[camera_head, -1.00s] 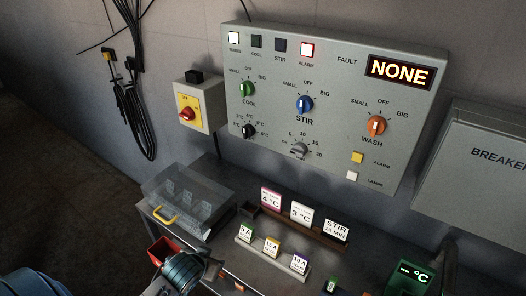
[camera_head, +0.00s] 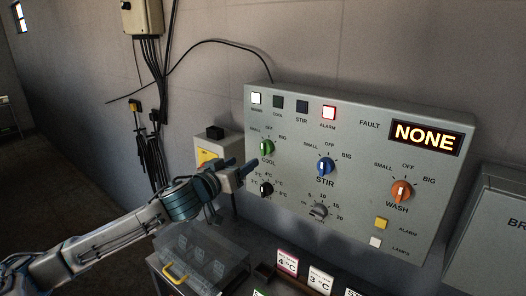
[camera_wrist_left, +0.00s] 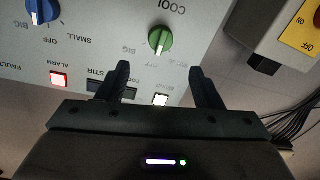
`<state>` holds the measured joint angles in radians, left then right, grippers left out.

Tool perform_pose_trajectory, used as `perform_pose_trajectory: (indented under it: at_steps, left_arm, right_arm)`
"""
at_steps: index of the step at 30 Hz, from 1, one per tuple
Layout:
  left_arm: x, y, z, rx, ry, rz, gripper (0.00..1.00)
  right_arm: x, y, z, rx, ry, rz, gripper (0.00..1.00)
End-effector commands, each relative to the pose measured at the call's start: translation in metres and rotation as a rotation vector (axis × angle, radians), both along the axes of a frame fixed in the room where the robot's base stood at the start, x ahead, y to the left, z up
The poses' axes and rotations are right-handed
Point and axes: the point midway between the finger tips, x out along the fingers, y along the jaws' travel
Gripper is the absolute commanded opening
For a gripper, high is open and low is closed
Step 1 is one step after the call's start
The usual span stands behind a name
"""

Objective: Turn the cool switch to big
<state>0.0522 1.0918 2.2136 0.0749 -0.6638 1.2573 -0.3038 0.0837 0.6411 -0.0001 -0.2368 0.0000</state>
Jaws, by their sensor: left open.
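The green cool switch (camera_head: 266,147) is a round knob with a white pointer line, at the left of the grey control panel (camera_head: 350,225). Its labels are SMALL, OFF and BIG. In the head view the pointer looks near upright, towards OFF. My left gripper (camera_head: 246,171) is just left of and below the green knob, in front of the panel. In the left wrist view the panel appears upside down, and the green knob (camera_wrist_left: 160,39) lies beyond and between the two open fingertips (camera_wrist_left: 158,72), not touched by them. My right gripper is not in view.
The blue stir knob (camera_head: 325,166), orange wash knob (camera_head: 401,190) and black temperature knob (camera_head: 266,189) are on the same panel. A yellow switch box (camera_head: 207,155) is partly behind my left arm. A clear-lidded box (camera_head: 205,255) stands below. The display reads NONE.

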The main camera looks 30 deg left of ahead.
Motion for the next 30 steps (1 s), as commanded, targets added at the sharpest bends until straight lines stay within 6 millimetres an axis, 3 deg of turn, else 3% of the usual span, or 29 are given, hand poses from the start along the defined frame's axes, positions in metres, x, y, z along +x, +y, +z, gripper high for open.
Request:
perform_pose_trajectory:
  at_steps: [11, 30]
  left_arm:
    - [0.026, 0.0, 0.002, -0.009, -0.001, 0.001, 0.6]
    - [0.101, -0.001, 0.0, -0.004, 0.001, 0.001, 0.6]
  right_arm:
    - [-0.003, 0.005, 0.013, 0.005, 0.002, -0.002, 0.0]
    - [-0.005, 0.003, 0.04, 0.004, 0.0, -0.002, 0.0]
